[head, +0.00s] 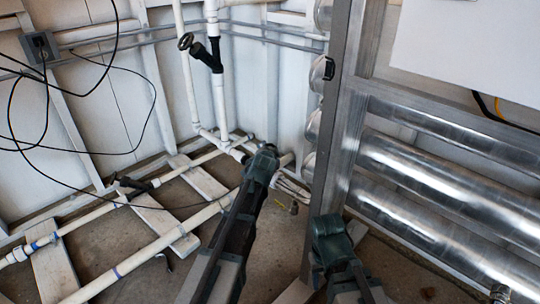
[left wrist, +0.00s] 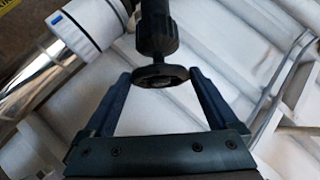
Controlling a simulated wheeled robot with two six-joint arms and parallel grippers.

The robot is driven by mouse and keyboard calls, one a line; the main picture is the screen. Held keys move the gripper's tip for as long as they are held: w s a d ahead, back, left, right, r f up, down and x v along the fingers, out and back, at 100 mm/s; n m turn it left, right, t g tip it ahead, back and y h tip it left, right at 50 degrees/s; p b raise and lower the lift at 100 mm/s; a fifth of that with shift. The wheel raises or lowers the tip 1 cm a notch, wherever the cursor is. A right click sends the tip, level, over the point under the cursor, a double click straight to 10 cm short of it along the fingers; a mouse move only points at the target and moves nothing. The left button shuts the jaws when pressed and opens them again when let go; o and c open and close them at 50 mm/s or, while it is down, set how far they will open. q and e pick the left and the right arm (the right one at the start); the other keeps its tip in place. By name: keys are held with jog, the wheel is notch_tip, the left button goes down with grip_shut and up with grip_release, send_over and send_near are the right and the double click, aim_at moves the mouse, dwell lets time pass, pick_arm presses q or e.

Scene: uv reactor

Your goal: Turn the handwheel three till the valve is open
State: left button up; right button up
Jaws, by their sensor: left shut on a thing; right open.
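A dark round handwheel (left wrist: 162,77) on a black stem sits between the two fingers of my left gripper (left wrist: 160,85) in the left wrist view. The fingers are at opposite sides of its rim, shut on it. In the head view my left gripper (head: 264,152) reaches down by the white pipes near the metal post, and the held wheel is hidden there. My right gripper (head: 328,228) is lower, right of the left arm, open and apart from any wheel. I see no number on the wheel.
Another black valve with a wheel (head: 186,41) is on the upright pipe at the back. A dark valve (head: 135,184) is on a floor pipe at left. The metal post (head: 340,120) and large shiny pipes (head: 440,175) close off the right. Loose black cables hang at left.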

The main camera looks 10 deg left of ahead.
dwell(0.3)
pick_arm(q)
jog(key=o, duration=1)
jog(key=shift+s, duration=0.15)
jog(key=p+v, duration=0.6)
jog(key=v, duration=0.7)
jog(key=shift+s, duration=0.25)
jog(key=shift+r, duration=0.15)
